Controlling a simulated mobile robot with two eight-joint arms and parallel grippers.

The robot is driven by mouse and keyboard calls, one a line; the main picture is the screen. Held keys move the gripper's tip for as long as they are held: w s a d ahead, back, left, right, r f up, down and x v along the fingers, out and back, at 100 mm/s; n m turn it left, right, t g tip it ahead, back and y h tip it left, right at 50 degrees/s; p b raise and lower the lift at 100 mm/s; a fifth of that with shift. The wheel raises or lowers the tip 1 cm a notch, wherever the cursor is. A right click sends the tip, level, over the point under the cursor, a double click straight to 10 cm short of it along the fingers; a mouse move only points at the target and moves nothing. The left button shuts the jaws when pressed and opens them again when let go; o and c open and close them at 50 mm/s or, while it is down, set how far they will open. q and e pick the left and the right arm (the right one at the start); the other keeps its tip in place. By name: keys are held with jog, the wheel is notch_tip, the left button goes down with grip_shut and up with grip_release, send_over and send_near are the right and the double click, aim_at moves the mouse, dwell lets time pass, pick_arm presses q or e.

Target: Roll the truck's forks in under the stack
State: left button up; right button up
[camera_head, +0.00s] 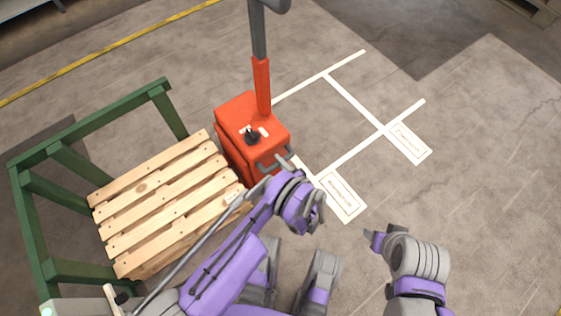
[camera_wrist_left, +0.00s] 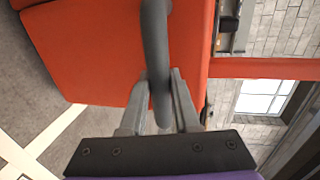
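The red truck (camera_head: 240,118) stands right of the wooden pallet stack (camera_head: 165,205), close to its right edge. A grey bar handle (camera_head: 275,160) sits on the truck's near side. My left gripper (camera_head: 272,172) is at this handle. In the left wrist view its two fingers (camera_wrist_left: 158,95) close around the dark grey bar (camera_wrist_left: 155,35), in front of the truck's red body (camera_wrist_left: 100,45). The truck's forks cannot be seen. My right gripper (camera_head: 374,240) is over open floor at the lower right, away from the truck; its fingers are too unclear to judge.
A green rail frame (camera_head: 92,125) encloses the stack's far and left sides. White floor lines with label plates (camera_head: 341,195) lie right of the truck. A thin grey rod (camera_head: 185,262) slants across the stack's near right corner. The floor at right is clear.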

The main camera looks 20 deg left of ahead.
pick_arm(q)
grip_shut()
dwell(1.0)
